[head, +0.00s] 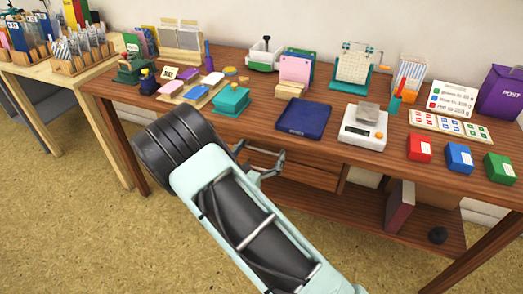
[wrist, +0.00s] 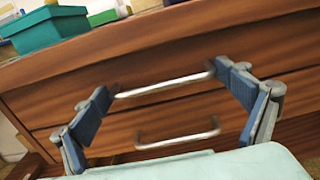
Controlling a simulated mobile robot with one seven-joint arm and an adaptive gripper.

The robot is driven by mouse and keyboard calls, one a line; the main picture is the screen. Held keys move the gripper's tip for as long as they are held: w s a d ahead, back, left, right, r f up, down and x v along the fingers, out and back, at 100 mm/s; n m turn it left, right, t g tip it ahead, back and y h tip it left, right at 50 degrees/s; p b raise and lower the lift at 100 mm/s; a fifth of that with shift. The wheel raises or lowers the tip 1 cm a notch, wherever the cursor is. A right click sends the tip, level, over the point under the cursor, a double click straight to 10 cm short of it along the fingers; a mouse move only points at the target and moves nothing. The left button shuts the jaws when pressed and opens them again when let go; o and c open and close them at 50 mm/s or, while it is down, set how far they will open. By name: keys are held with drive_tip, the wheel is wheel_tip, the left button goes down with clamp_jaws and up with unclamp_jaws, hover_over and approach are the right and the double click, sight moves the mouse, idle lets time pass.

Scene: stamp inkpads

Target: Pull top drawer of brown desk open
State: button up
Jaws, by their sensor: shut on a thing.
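The brown desk (head: 232,63) has a top drawer (wrist: 60,98) with a silver bar handle (wrist: 165,85). A second drawer (wrist: 65,132) with a similar handle (wrist: 178,139) lies below it. My gripper (head: 264,163) is at the desk's front, below the top edge. In the wrist view my gripper (wrist: 170,95) has its blue-padded fingers set wide, one at each end of the top handle, shut on it lengthwise. I see no clear gap at the top drawer's front. My arm hides part of the drawers in the head view.
A teal box (head: 231,100) and a dark blue pad (head: 303,118) stand near the desk's front edge above my gripper. A white scale (head: 362,128) stands to the right. A lower shelf (head: 345,208) is under the drawers. The floor (head: 95,225) in front is clear.

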drive_tip(key=shift+s+a, duration=0.25)
drive_tip(key=shift+s, duration=0.3)
drive_tip(key=shift+c, duration=0.5)
drive_tip(key=p+v, duration=0.2)
drive_tip(key=v, duration=2.5)
drive_tip(key=shift+s, duration=0.35)
drive_tip(key=shift+a+r, duration=0.1)
drive_tip(key=o, duration=1.3)
drive_tip(key=shift+o, duration=0.2)
drive_tip(key=v, duration=1.2)
drive_tip(key=shift+r, duration=0.1)
